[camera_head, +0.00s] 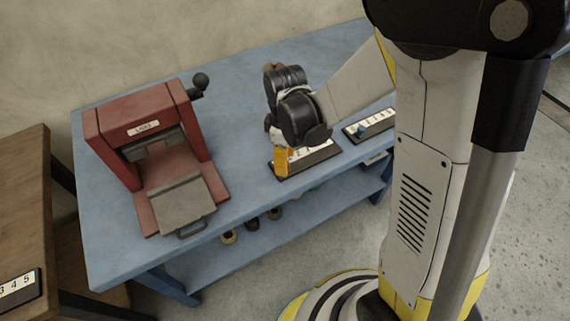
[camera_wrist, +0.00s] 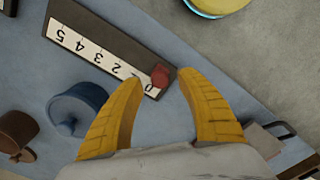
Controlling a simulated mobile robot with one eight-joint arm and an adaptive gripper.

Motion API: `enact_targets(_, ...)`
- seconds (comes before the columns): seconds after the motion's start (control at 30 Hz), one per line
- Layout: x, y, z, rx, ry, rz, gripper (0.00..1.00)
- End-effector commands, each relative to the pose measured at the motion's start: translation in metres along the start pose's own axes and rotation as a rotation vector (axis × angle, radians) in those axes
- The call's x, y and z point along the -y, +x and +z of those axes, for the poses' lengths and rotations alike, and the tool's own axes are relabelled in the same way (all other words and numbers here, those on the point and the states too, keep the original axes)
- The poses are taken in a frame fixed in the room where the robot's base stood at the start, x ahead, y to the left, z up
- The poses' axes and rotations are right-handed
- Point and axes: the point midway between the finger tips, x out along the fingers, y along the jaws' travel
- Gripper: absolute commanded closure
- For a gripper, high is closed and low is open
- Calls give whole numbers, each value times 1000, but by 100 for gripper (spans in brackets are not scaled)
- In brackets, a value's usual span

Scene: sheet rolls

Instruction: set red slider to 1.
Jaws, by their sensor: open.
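The scale runs from 0 near the knob to 5 at the upper left. My gripper (camera_wrist: 163,80) is open, its two yellow fingers apart with the knob between or just beyond their tips. I cannot tell whether either finger touches it. In the head view my gripper (camera_head: 283,162) is over the left end of this board (camera_head: 318,156), and the red knob is hidden.
A second number board (camera_head: 376,124) with a blue knob (camera_head: 361,130) lies to the right on the blue table (camera_head: 110,240). A red press (camera_head: 180,165) stands at the left. In the wrist view a blue round lidded object (camera_wrist: 78,105) is left of my fingers.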

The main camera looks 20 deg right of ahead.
Motion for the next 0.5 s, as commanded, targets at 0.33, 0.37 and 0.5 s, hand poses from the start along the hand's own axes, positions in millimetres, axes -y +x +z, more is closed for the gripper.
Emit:
enact_targets(0.33,0,7,0,0,0,0,56)
enact_targets(0.37,0,7,0,0,0,0,56)
enact_targets(0.5,0,7,0,0,0,0,94)
